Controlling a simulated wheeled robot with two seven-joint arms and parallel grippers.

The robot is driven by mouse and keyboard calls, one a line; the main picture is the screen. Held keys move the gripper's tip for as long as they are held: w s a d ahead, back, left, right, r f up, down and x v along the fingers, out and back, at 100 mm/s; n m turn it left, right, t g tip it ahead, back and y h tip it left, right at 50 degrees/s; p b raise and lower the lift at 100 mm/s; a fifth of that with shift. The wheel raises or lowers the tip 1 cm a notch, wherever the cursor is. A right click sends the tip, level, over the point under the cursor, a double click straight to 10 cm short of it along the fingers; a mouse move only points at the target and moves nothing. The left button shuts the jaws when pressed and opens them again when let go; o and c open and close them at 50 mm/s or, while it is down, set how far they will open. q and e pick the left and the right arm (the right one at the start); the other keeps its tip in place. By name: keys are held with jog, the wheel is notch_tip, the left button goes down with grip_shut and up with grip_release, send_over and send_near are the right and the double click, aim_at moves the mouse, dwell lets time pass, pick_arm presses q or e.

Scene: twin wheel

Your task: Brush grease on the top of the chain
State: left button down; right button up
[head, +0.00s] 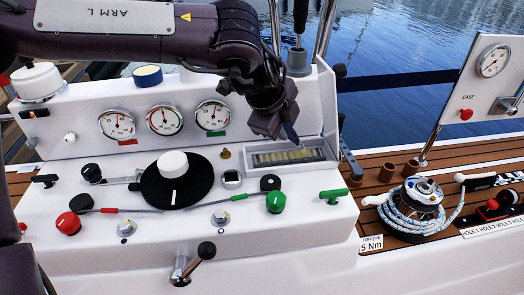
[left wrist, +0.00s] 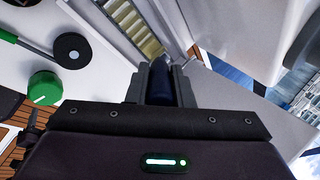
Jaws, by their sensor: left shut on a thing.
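The chain (head: 290,156) is a pale yellowish row of links in a recessed white-edged slot at the right of the white console. It also shows at the top of the left wrist view (left wrist: 136,24). My left gripper (head: 282,124) points down just above the back edge of this slot. It is shut on a dark blue handle, seemingly the brush (left wrist: 164,82), seen between the fingers in the left wrist view. In the head view the blue brush (head: 292,136) reaches down toward the chain. I cannot tell whether its tip touches. My right gripper is out of view.
Three gauges (head: 165,120) stand behind on the console. A black disc with a white knob (head: 173,164), a green knob (head: 276,202) and a green lever (head: 334,194) are near the slot. A rope-wound winch (head: 424,192) stands on the deck at the right.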

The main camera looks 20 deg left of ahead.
pick_arm(q)
jog(key=d+p, duration=0.1)
jog(key=w+d+p, duration=0.1)
jog(key=d, duration=0.1)
jog(key=w+d+p, duration=0.1)
jog(key=shift+w+d, duration=0.25)
jog(key=shift+d, duration=0.05)
dwell(0.4)
jog(key=shift+r+p, duration=0.7)
jog(key=shift+r, duration=0.05)
dwell(0.6)
